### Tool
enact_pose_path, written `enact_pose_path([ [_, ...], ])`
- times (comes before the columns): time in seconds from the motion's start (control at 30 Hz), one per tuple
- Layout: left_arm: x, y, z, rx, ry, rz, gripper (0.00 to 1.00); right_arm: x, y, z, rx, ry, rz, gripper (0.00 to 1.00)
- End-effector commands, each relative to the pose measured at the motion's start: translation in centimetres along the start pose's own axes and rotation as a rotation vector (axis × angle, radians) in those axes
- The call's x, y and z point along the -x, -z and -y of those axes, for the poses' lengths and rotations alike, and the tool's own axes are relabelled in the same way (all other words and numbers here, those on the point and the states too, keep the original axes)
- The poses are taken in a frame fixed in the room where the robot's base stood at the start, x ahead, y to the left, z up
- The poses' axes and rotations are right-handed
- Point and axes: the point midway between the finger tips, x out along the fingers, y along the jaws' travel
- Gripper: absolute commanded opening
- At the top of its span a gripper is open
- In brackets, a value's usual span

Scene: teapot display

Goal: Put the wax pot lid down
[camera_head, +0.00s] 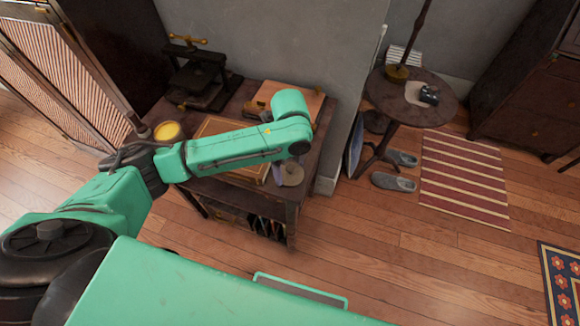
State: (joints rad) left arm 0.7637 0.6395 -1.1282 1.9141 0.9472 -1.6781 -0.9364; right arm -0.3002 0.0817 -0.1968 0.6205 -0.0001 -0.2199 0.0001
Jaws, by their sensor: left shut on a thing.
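My left gripper (281,172) is at the front right corner of the dark wooden table (312,132), below my green wrist. It is shut on a small round greyish thing (292,176), which looks like the wax pot lid. My wrist partly hides it, and I cannot tell whether the lid touches the table. A round pot with a yellow top (168,131), likely the wax pot, stands at the table's left side, partly behind my arm. My right gripper is not in view.
A dark iron press (197,78) stands at the table's back left. A wooden board (292,98) lies at the back, and a framed panel (215,127) lies mid-table, partly under my forearm. A folding screen (70,75) stands left. A round side table (440,110) stands right.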

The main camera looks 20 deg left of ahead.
Motion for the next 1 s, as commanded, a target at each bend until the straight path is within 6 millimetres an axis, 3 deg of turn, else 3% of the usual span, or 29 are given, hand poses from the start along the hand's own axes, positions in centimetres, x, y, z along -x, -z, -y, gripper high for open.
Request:
enact_pose_path([
  [0.17, -0.2, 0.0, 0.0, 0.0, -0.001, -0.001, 0.39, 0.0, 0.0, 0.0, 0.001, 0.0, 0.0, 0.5],
  [0.2, -0.2, 0.0, 0.0, 0.0, -0.001, 0.0, 1.0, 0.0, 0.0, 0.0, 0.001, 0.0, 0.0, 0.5],
  [0.47, -0.1, 0.0, 0.0, 0.0, 0.0, 0.0, 1.0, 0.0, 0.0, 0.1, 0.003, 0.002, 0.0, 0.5],
  [0.57, 0.9, 0.0, 0.0, 0.0, 0.0, -0.001, 1.0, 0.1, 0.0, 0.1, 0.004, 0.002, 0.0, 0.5],
  [0.9, 9.7, 0.0, 0.1, -0.001, 0.003, -0.001, 1.0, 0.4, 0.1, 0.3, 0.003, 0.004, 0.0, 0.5],
  [1.0, 11.3, 0.0, 0.1, 0.0, 0.001, -0.001, 1.0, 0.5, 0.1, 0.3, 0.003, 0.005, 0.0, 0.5],
])
